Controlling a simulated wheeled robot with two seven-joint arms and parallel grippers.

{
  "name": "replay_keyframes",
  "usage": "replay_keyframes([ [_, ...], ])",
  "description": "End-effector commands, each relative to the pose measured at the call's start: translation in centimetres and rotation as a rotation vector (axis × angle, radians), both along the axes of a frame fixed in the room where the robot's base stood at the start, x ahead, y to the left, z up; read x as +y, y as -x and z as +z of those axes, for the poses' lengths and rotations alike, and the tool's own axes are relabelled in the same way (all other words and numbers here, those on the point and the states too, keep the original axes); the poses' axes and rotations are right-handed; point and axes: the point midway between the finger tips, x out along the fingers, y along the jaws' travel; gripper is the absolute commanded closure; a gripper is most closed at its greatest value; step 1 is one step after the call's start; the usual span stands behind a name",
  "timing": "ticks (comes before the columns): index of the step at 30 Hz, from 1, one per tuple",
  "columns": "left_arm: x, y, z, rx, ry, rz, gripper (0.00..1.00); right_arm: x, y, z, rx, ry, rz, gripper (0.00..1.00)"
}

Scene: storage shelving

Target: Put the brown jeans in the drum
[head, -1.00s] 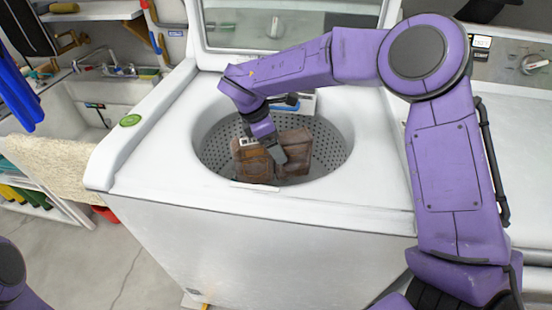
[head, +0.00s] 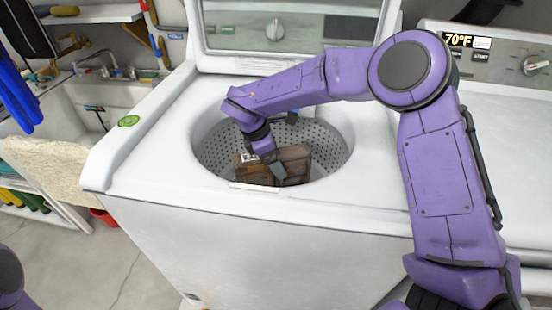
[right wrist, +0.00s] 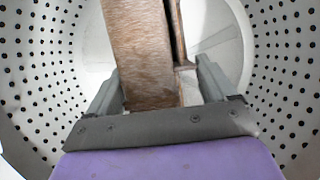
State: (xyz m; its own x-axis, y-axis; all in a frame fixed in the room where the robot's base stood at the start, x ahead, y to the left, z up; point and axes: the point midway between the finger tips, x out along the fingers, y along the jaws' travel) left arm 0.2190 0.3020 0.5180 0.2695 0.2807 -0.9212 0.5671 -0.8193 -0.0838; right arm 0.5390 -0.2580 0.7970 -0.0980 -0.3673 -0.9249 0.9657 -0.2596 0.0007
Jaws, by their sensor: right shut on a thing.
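The brown jeans (head: 296,162) are inside the drum (head: 328,140) of the open top-loading washer, below the rim. They look like a folded brown bundle, and their lower part is hidden by the front of the opening. My right gripper (head: 277,172) reaches down into the drum and is shut on the jeans. In the right wrist view the jeans (right wrist: 138,50) stand between the two fingers of the gripper (right wrist: 160,88), with the perforated drum wall (right wrist: 45,80) all around. My left gripper is out of view; only a bit of my left arm shows at the lower left.
The washer's white top (head: 150,150) surrounds the opening, and its raised lid (head: 290,28) stands behind. A second machine (head: 510,130) adjoins on the right. A sink (head: 90,105) and a shelf with tools are on the left. The floor (head: 95,255) at lower left is clear.

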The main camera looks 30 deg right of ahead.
Motion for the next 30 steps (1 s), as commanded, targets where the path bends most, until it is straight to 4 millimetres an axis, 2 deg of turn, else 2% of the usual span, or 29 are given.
replay_keyframes([
  [1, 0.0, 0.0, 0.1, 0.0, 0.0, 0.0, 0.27, 0.0, 0.0, 0.1, 0.0, 0.0, 0.0, 0.09],
  [2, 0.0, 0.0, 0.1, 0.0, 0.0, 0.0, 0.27, 0.0, 0.0, 0.1, 0.0, 0.0, 0.0, 0.0],
  [8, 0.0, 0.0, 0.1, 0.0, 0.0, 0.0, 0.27, 0.0, 0.0, 0.1, 0.0, 0.0, -0.001, 0.0],
  [11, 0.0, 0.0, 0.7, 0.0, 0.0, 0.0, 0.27, 0.0, 0.0, 0.7, 0.0, 0.0, -0.001, 0.0],
  [14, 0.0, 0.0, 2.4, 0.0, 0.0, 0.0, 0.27, 0.0, 0.0, 2.3, -0.001, 0.0, -0.001, 0.0],
  [16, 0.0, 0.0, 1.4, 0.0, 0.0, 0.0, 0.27, 0.8, -0.3, 3.3, -0.006, -0.001, 0.0, 0.0],
  [24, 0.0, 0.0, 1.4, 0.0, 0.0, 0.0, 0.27, 3.4, -0.9, 9.9, -0.003, 0.0, -0.001, 0.0],
  [30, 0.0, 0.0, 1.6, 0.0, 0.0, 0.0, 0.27, 4.3, -1.2, 12.2, -0.001, 0.0, -0.001, 0.0],
])
